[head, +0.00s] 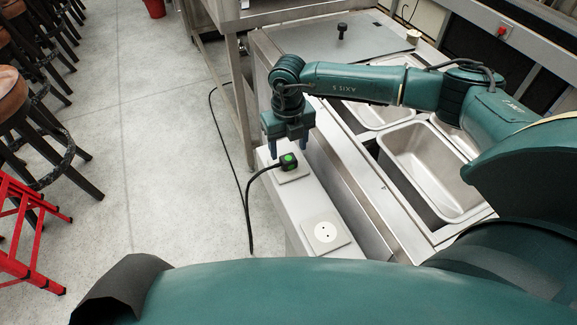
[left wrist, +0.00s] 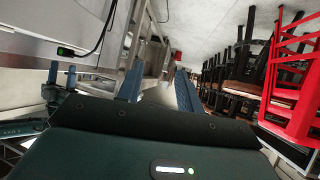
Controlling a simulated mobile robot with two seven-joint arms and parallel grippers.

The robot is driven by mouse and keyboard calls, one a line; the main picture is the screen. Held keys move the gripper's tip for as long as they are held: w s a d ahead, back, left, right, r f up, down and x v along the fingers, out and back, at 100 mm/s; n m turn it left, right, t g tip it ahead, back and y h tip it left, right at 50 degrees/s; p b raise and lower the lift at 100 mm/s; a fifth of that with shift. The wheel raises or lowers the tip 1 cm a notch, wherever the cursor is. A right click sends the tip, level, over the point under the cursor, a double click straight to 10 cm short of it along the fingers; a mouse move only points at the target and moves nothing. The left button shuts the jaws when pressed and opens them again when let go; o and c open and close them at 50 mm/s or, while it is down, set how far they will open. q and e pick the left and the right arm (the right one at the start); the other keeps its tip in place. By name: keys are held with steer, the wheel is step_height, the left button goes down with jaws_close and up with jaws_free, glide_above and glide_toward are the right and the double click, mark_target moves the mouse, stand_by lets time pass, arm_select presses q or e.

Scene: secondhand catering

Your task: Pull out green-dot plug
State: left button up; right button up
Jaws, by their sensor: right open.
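The green-dot plug (head: 288,161) is a black plug with a bright green dot on top. It sits in a socket plate (head: 294,177) on the pale ledge, with its black cable running off to the left. My right gripper (head: 288,149) is open, fingers pointing down, just behind the plug in the picture; I cannot tell whether they touch. The plug also shows at the upper left of the left wrist view (left wrist: 65,51). My left gripper (left wrist: 160,88) is open and empty, away from the plug.
An empty socket plate (head: 325,234) lies nearer on the same ledge. Steel basins (head: 430,165) are to the right. The black cable (head: 247,205) drops to the floor. Dark stools (head: 30,120) and a red step stool (head: 25,235) stand at the left. The floor between is clear.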

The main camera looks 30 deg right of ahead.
mark_target(288, 158)
step_height(288, 158, down, 4)
steer(key=shift+f+b, duration=0.1)
steer(key=shift+b, duration=1.05)
steer(key=shift+f, duration=0.2)
arm_select(q)
steer(key=shift+w+d+f+n, duration=0.1)
steer(key=shift+w+f+n, duration=0.1)
steer(key=shift+f+n, duration=0.35)
steer(key=shift+s+d+f, duration=0.1)
steer(key=shift+f, duration=0.2)
arm_select(e)
steer(key=shift+r, duration=0.1)
steer(key=shift+c, duration=0.4)
steer(key=c, duration=1.2)
